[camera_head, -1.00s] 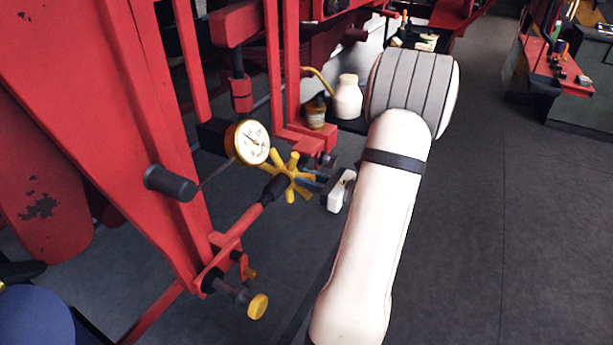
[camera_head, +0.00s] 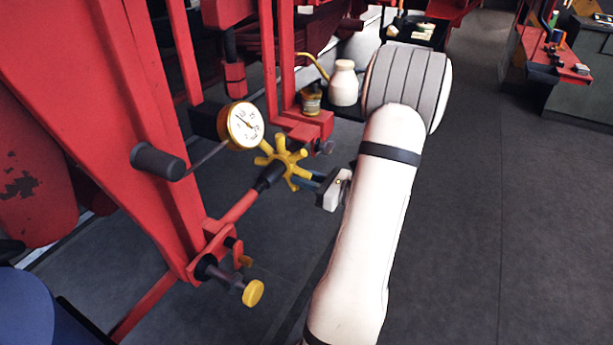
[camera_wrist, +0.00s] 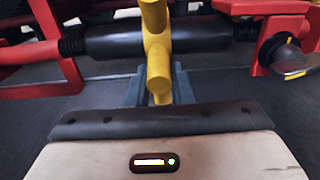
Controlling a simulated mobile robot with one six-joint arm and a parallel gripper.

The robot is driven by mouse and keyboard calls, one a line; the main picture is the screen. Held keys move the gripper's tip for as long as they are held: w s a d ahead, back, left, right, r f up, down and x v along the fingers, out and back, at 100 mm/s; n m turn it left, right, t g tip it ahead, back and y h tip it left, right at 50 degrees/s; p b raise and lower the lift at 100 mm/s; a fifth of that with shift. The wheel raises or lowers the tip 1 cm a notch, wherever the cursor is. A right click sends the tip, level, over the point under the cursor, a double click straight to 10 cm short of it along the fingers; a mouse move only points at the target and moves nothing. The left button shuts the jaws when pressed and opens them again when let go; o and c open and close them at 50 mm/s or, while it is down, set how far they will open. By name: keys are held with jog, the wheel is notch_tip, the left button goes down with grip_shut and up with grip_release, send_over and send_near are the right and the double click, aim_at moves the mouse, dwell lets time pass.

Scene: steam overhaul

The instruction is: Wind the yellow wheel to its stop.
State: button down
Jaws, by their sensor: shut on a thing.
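The yellow wheel (camera_head: 286,163) has several stubby spokes on a hub. It sits at the end of a red shaft with a black sleeve, just below a round gauge. My gripper (camera_head: 314,179) reaches it from the right, its fingers at a spoke on the wheel's right side. In the wrist view the fingers (camera_wrist: 160,88) are closed around the lower end of one spoke of the yellow wheel (camera_wrist: 158,62). The far side of the hub is hidden in that view.
The brass-rimmed gauge (camera_head: 242,125) is close above the wheel. A black handle (camera_head: 158,161) juts out at left, and a yellow knob (camera_head: 253,293) below. A white bottle (camera_head: 343,84) and a small jar (camera_head: 311,101) stand behind. The floor at right is clear.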

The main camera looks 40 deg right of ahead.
aim_at(299, 189)
jog(key=shift+w+a+f, duration=0.1)
jog(key=shift+f, duration=0.5)
jog(key=shift+w+a+f+b, duration=0.1)
jog(key=shift+w+f+b, duration=0.2)
jog(key=shift+f+b, duration=0.25)
jog(key=shift+w+a+f+b, duration=0.1)
jog(key=shift+w+f+b, duration=0.2)
jog(key=shift+f+b, duration=0.2)
jog(key=shift+f, duration=0.1)
jog(key=shift+w+a+f+b, duration=0.15)
jog(key=shift+w+f+b, duration=0.15)
jog(key=shift+w+f, duration=0.2)
jog(key=c, duration=1.2)
grip_release()
jog(key=shift+s, duration=0.1)
jog(key=shift+c, duration=0.2)
jog(key=shift+v, duration=3)
